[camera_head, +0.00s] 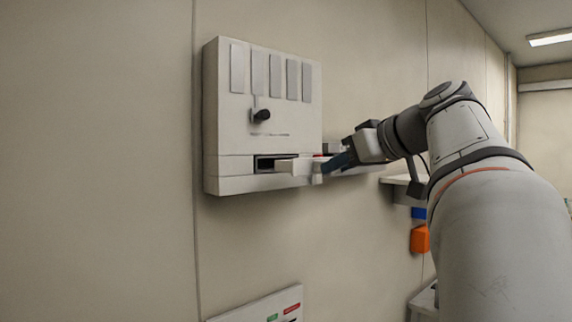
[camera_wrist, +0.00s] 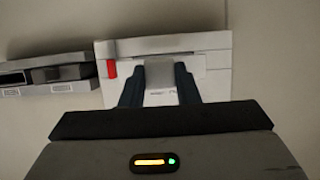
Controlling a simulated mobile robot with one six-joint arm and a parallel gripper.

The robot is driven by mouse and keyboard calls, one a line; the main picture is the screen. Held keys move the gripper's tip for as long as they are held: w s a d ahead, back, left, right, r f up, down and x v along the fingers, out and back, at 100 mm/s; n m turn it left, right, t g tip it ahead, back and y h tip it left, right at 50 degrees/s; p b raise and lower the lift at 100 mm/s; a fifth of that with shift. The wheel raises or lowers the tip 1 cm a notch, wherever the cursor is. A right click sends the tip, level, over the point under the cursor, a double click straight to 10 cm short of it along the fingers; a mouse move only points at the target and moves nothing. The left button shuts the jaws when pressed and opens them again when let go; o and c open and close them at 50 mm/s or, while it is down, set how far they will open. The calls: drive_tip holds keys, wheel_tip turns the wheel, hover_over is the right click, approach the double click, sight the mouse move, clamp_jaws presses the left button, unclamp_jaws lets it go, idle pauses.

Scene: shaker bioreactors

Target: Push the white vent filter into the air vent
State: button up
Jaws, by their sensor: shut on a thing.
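My gripper (camera_wrist: 159,82) is shut on a pale grey-white block, which I take to be the white vent filter (camera_wrist: 160,73). In the wrist view the block stands between the two dark fingers. Its far end meets a white panel (camera_wrist: 213,43) with a red mark at its left; I cannot tell how far it goes in. In the head view my gripper (camera_head: 328,164) is at the lower right of a white wall box (camera_head: 290,110), and its fingers hide most of what they hold. An air vent opening is not clearly seen.
The wall box has several grey vertical slats, a black knob (camera_head: 261,115) and a dark slot (camera_head: 265,163) low down. A pale block (camera_head: 297,166) sticks out beside the slot. An orange box (camera_head: 419,239) hangs at the right below a shelf. A labelled panel (camera_head: 262,307) is below.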

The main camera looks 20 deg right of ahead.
sight(323, 160)
drive_tip(key=shift+w+a+p, duration=0.2)
drive_tip(key=shift+w+a, duration=0.05)
drive_tip(key=shift+w, duration=0.25)
drive_tip(key=shift+w+a+p, duration=0.2)
drive_tip(key=shift+w, duration=0.3)
drive_tip(key=shift+w+a+p, duration=0.25)
drive_tip(key=shift+w, duration=0.25)
drive_tip(key=shift+w+a+p, duration=0.2)
drive_tip(key=shift+w, duration=0.35)
drive_tip(key=shift+w+a+b, duration=0.2)
drive_tip(key=shift+w+b, duration=0.3)
idle(0.5)
drive_tip(key=shift+w+a, duration=0.3)
drive_tip(key=shift+w, duration=0.55)
drive_tip(key=shift+w+a, duration=0.3)
drive_tip(key=shift+w, duration=0.5)
drive_tip(key=shift+w+a, duration=0.3)
drive_tip(key=shift+w, duration=0.55)
idle(2.5)
